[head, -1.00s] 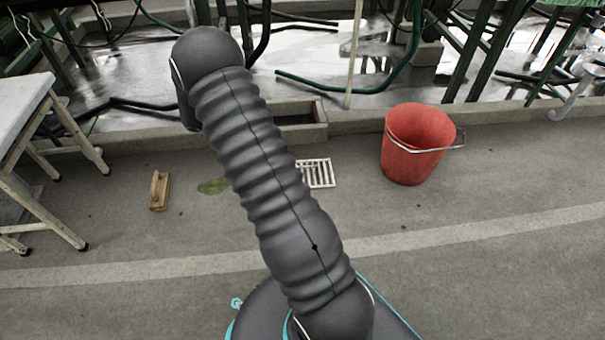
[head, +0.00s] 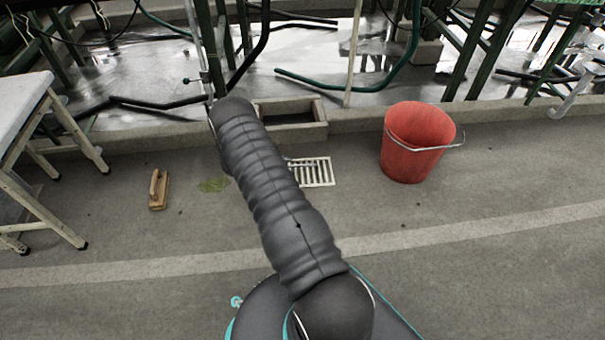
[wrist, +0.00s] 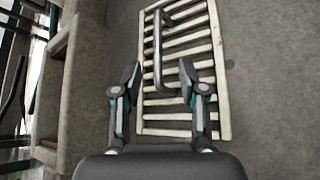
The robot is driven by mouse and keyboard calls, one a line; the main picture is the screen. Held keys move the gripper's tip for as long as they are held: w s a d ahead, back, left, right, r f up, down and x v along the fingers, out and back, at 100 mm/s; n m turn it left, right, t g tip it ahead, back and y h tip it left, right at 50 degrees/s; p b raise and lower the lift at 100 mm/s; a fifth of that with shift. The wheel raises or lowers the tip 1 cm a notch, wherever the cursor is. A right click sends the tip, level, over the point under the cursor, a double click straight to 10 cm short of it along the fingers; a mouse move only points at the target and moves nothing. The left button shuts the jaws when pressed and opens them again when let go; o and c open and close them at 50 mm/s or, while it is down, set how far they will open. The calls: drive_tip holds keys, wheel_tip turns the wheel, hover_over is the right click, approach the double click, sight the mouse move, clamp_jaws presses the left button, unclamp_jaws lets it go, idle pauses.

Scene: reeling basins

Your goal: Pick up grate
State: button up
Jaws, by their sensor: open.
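The grate (head: 318,172) is a white slatted rectangle lying flat on the grey floor, right of my arm in the head view; my arm hides its left part. In the wrist view the grate (wrist: 186,125) fills the upper middle, with a grey bar handle (wrist: 158,50) standing along it near its left side. My gripper (wrist: 159,82) is open, its two fingers spread over the grate, with the lower end of the handle between and just beyond the fingertips. Nothing is held. The head view does not show the fingers.
A concrete trough (head: 292,120) stands just behind the grate along a low kerb; its side shows at left in the wrist view. A red bucket (head: 415,143) stands to the right. A wooden float (head: 159,189) and white trestle table (head: 22,112) are left. The front floor is clear.

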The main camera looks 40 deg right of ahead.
sight(300, 166)
drive_tip(key=b+x, duration=0.1)
drive_tip(key=x, duration=0.7)
clamp_jaws()
drive_tip(key=shift+r, duration=0.15)
